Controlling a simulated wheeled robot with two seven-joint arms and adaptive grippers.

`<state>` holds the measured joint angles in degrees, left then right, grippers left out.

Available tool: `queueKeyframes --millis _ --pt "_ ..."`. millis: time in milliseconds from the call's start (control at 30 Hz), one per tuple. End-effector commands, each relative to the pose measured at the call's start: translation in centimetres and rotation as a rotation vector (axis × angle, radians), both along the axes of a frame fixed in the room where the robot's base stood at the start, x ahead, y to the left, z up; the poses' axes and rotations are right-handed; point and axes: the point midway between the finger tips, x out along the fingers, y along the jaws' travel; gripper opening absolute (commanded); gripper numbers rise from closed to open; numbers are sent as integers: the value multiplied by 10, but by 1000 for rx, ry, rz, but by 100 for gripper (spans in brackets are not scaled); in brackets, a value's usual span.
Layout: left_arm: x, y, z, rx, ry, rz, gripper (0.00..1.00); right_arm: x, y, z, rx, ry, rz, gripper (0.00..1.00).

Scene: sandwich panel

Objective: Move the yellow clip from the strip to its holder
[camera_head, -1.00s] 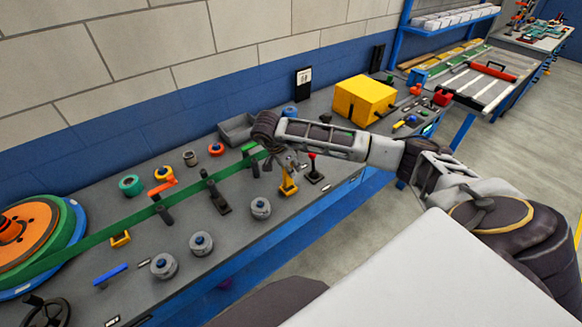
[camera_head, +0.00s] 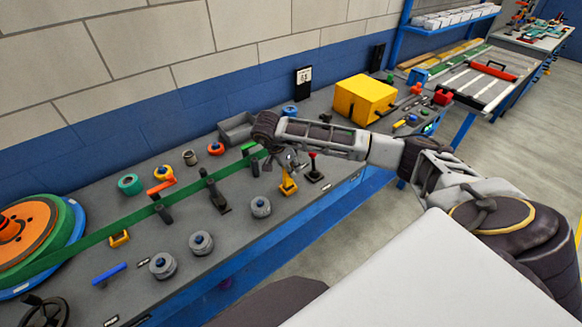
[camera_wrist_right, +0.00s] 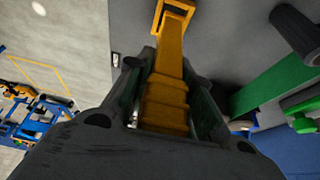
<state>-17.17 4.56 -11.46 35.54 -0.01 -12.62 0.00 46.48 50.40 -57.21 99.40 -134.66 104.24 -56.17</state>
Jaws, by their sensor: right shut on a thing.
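My right gripper (camera_head: 291,161) is over the bench, on the near side of the green strip (camera_head: 110,233). In the right wrist view its fingers (camera_wrist_right: 166,88) are shut on the yellow clip (camera_wrist_right: 167,62), which lies lengthwise between them. In the head view the clip (camera_head: 286,175) shows as a small yellow upright piece below the gripper. The clip's far end meets a yellow frame-like holder (camera_wrist_right: 187,6) at the top of the wrist view. I cannot tell whether it is fully seated. My left gripper is not in view.
A joystick with a red knob (camera_head: 313,172) stands just right of the gripper. A dark clamp (camera_head: 217,197), grey knobbed cylinders (camera_head: 260,207) and a small yellow block (camera_head: 119,238) stand to the left. A large yellow box (camera_head: 364,100) is behind. The bench's front edge is close.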

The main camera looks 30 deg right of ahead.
Motion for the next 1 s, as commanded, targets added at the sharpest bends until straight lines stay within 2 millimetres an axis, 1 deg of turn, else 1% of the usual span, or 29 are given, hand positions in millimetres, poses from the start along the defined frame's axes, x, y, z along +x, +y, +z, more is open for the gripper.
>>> queueKeyframes --millis 700,1000 --pt "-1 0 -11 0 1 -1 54 0 0 -13 0 0 -1 0" --pt "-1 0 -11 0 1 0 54 0 0 -14 0 0 -1 0"
